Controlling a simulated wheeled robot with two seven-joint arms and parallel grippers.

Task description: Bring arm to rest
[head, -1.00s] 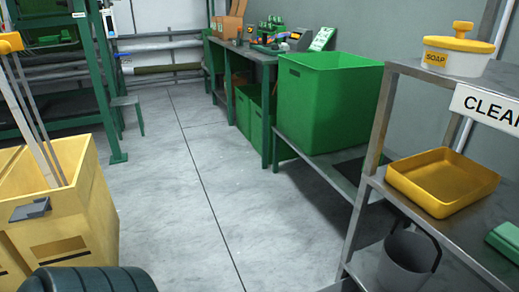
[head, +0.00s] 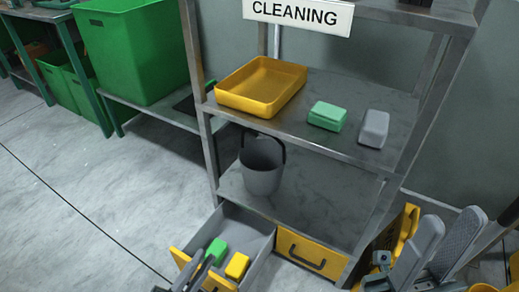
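My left gripper (head: 207,256) is dark grey and low in the head view, over the front of an open grey drawer (head: 249,229) with a yellow front. Its fingers overlap the drawer front, and I cannot tell whether they touch it or hold anything. A green block (head: 216,250) and a yellow block (head: 237,266) lie in the drawer. My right gripper (head: 455,222) is at the lower right, with two light grey fingers pointing up, apart, and nothing visible between them. A yellow object (head: 402,232) shows behind it.
A metal shelf rack (head: 335,140) with a CLEANING sign (head: 298,13) holds a yellow tray (head: 262,86), a green box (head: 327,115), a grey block (head: 374,129) and a grey bucket (head: 262,165). A closed yellow drawer (head: 300,250) is beside the open one. Floor (head: 90,205) at left is clear.

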